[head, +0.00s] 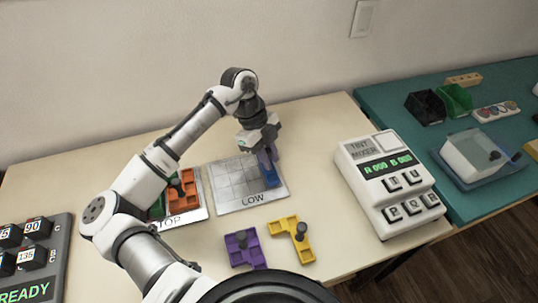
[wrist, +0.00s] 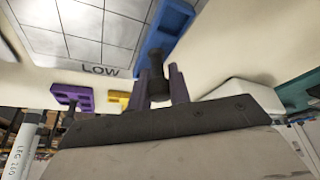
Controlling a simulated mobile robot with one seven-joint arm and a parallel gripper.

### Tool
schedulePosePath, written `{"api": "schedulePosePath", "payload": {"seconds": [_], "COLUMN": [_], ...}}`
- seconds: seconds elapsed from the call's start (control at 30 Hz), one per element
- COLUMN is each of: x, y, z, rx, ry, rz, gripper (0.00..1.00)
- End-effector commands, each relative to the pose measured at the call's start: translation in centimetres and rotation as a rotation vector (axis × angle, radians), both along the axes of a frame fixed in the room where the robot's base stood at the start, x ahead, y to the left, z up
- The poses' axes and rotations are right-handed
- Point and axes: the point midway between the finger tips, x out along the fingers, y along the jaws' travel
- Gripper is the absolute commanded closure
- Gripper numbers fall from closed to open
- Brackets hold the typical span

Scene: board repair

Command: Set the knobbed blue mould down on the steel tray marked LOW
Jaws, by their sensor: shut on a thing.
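My gripper (head: 266,158) is shut on the dark knob of the blue mould (head: 270,176). In the wrist view my two fingertips (wrist: 160,84) stand either side of the knob, with the blue mould (wrist: 163,28) beyond them. The mould is at the right side of the steel tray marked LOW (head: 232,188), near its right edge. I cannot tell whether it touches the tray or hangs just above it. The LOW tray also shows in the wrist view (wrist: 75,25), with bare grid squares left of the mould. My gripper hides part of the mould.
The TOP tray at the left holds an orange mould (head: 183,193) and a green mould (head: 156,208), partly behind my arm. A purple mould (head: 244,250) and a yellow mould (head: 293,238) lie in front. The tint mixer (head: 388,180) stands right.

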Motion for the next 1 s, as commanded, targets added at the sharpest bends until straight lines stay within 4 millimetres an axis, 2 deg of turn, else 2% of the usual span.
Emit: {"api": "schedulePosePath", "payload": {"seconds": [0.23, 0.27, 0.4, 0.47, 0.77, 0.87, 1.0], "x": [0.0, 0.0, 0.0, 0.0, 0.1, 0.3, 0.9], "y": [0.0, 0.0, 0.0, 0.0, 0.1, 0.3, 1.1], "z": [-0.4, -0.4, -0.4, -0.4, -0.2, 0.6, 2.9], "rx": [-0.001, 0.000, 0.000, 0.000, 0.000, 0.000, 0.000], "ry": [0.001, 0.000, 0.000, 0.000, 0.000, 0.000, -0.002], "rz": [0.000, 0.000, 0.000, 0.000, 0.000, 0.000, 0.002], "gripper": [1.00, 0.79, 0.61, 0.55, 0.55, 0.55, 0.55]}}
